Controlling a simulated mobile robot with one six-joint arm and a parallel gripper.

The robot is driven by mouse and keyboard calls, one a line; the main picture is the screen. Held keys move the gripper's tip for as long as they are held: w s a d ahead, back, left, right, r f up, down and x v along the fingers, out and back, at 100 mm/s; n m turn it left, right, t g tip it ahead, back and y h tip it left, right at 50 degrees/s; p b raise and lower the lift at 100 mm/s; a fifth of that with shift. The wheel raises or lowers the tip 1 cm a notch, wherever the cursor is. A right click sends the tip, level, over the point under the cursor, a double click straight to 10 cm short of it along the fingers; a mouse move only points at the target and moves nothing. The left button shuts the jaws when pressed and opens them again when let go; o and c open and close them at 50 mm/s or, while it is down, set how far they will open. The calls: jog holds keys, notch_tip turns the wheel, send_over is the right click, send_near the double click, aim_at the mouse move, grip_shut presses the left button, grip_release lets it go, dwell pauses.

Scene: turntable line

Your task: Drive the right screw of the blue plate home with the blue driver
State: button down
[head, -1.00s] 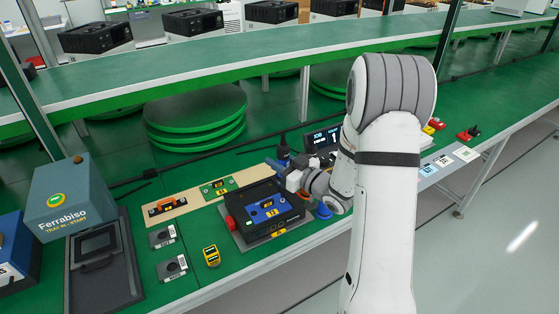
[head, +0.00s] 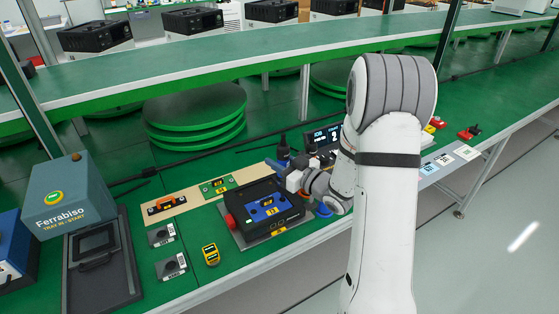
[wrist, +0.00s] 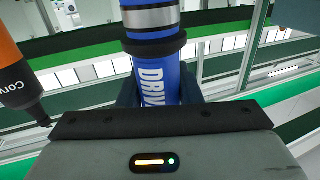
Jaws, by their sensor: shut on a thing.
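The blue plate (head: 256,216) lies on top of a black unit on the bench in the head view. Its screws are too small to tell apart. My gripper (head: 287,172) is just behind and right of the plate, above the bench. In the wrist view it is shut on the blue driver (wrist: 160,80), whose blue body with white lettering and a grey band stands between the jaws. In the head view a blue bit of the driver (head: 273,164) sticks out left of the gripper, apart from the plate. The driver's tip is hidden.
A dark bottle-like thing (head: 283,149) and a display (head: 323,137) stand behind my gripper. A red knob (head: 230,222) is on the unit's left. An orange tool (wrist: 14,75) shows at left in the wrist view. A yellow device (head: 211,254) lies in front.

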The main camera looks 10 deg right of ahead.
aim_at(279, 143)
jog(key=shift+r+p, duration=1.5)
jog(key=shift+r, duration=1.55)
